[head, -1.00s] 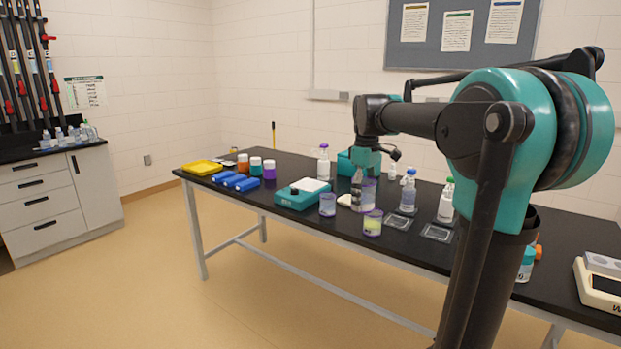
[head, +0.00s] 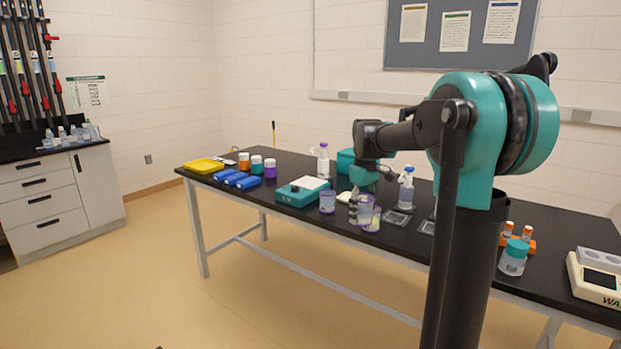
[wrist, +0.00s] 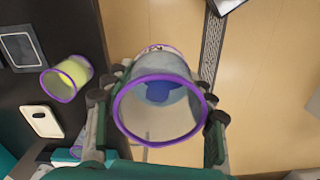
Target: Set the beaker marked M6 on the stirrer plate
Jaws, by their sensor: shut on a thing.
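My gripper (head: 358,203) is shut on a clear beaker with a purple rim (wrist: 160,98), which has some blue in its bottom. In the head view this beaker (head: 365,209) hangs near the table's front edge. Its marking is not readable. A purple-rimmed beaker with yellow-green contents (head: 374,220) is just beside it in the head view and to its left in the wrist view (wrist: 66,78). Another purple-rimmed beaker (head: 327,202) stands to the left of my gripper. The teal stirrer with a white top plate (head: 301,191) is farther left, and its plate looks bare.
A white bottle with a purple cap (head: 323,160) stands behind the stirrer. Blue items (head: 242,182) lie left.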

